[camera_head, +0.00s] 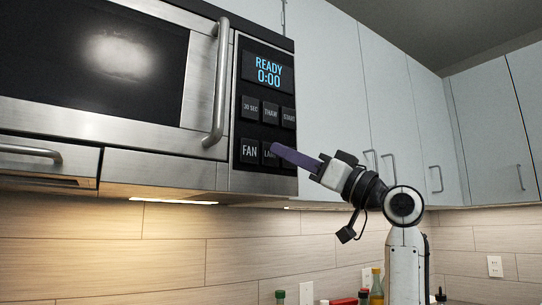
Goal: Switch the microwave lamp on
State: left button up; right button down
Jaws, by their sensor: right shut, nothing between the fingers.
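The microwave (210,170) hangs at the upper left, its door shut. Its dark control panel (247,100) shows "READY 0:00" in blue. The lamp button (267,158), lettered "LA...", sits in the bottom row right of the FAN button (249,151) and is partly covered by my gripper. My right gripper (275,149) is shut and empty, its purple fingers pointing left with their tips at the lamp button. I cannot tell whether they touch it. A lamp strip (172,202) under the microwave glows, and the wall below is lit warm. My left gripper is out of view.
The microwave handle (219,85) sticks out left of the panel. White cabinets (330,80) with handles stand to the right. Several bottles (376,285) and a red item stand low below my right arm. A wall outlet (494,266) is at the right.

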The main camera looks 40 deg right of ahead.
jog(key=s, duration=0.2)
jog(key=s+b, duration=0.1)
jog(key=s, duration=0.2)
jog(key=shift+s+a, duration=0.35)
jog(key=shift+s, duration=0.05)
